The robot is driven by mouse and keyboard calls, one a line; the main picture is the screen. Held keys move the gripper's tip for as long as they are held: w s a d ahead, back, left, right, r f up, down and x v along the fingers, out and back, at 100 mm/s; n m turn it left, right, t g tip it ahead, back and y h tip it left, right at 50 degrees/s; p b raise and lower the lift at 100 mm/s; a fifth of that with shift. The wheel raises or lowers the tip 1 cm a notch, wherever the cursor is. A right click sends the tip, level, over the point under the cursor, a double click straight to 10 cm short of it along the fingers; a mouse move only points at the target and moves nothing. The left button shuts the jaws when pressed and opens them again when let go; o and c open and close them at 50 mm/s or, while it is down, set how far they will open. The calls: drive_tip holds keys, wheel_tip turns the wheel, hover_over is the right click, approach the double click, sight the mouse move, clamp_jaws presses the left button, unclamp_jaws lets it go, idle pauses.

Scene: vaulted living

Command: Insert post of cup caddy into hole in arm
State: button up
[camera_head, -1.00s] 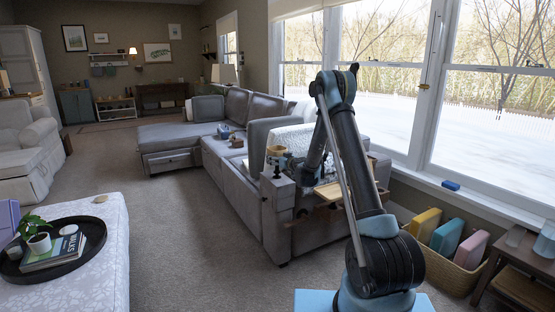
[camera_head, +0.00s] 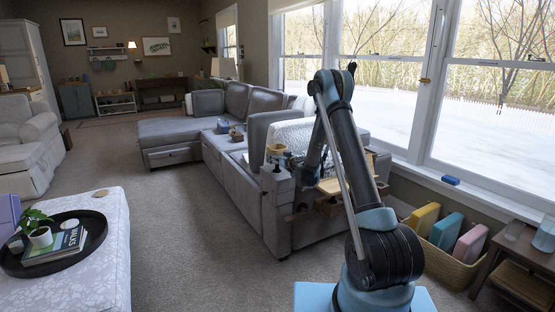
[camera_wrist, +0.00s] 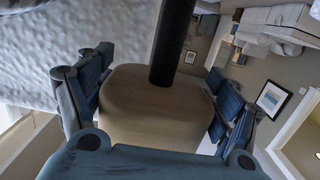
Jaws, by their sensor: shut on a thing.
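The cup caddy (camera_head: 277,150) is a small tan holder above the near end of the grey sofa's arm (camera_head: 278,181) in the head view. A dark post shows below it, close to the arm's top. The hole is hidden, and I cannot tell whether the post is in it. In the wrist view the caddy's tan body (camera_wrist: 150,118) fills the middle, with its thick black post (camera_wrist: 173,45) running to the top edge. My gripper (camera_wrist: 155,95) has a blue-grey finger on each side of the body and is shut on it. In the head view my gripper (camera_head: 297,164) is small and partly hidden.
A basket (camera_head: 455,262) with coloured boxes stands at right under the windows. A round black tray (camera_head: 95,240) sits on the patterned ottoman at left. Carpet between ottoman and sofa is clear.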

drive_tip(key=o, duration=1.2)
drive_tip(key=v, duration=1.2)
drive_tip(key=shift+f, duration=0.1)
